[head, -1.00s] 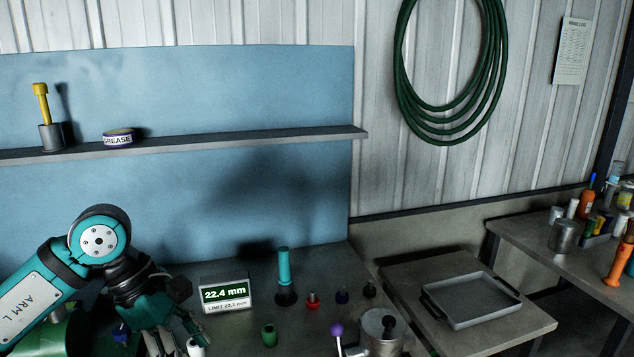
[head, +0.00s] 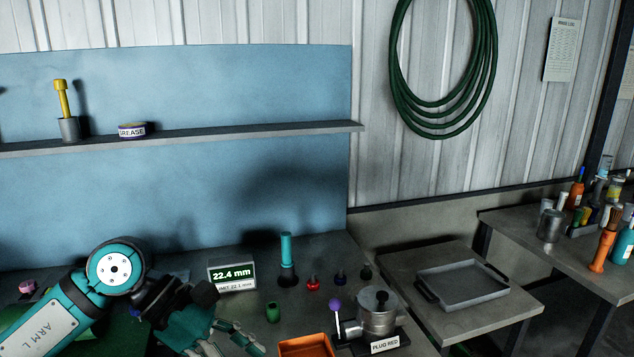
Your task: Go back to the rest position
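My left arm comes in from the lower left. My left gripper (head: 234,344) hangs low over the bench, close to the bottom edge of the head view. Its fingers look spread apart with nothing between them, though the lower finger is partly cut off by the frame. It is left of an orange tray (head: 306,345) and below a display (head: 232,276) reading 22.4 mm. My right gripper is not in view.
A grey tray (head: 462,286) lies on a side table. A shelf (head: 250,132) runs behind.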

